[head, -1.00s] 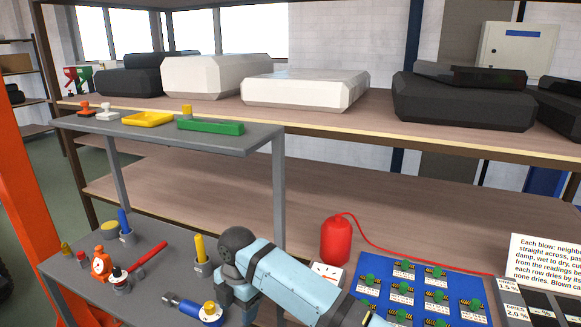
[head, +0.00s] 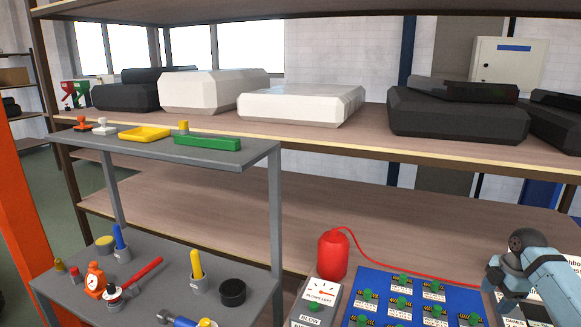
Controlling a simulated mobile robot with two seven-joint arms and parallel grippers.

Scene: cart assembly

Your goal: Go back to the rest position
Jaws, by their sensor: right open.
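My right gripper (head: 503,290) is at the lower right, above the white card and panel beside the blue board. It is open and seems empty, and its fingertips are partly hidden by the wrist. My left gripper is not in view. The grey cart (head: 262,150) stands at the left, with its lower shelf away from my right gripper. A black round pot (head: 232,291) stands on that shelf.
The lower shelf holds a red-handled tool (head: 140,273), an orange timer (head: 95,281) and pen cups. A blue board (head: 375,282) with green knobs lies front right. A red bottle (head: 333,255) with a hose stands behind the gauge box (head: 321,291). Wooden shelving (head: 190,190) blocks the back.

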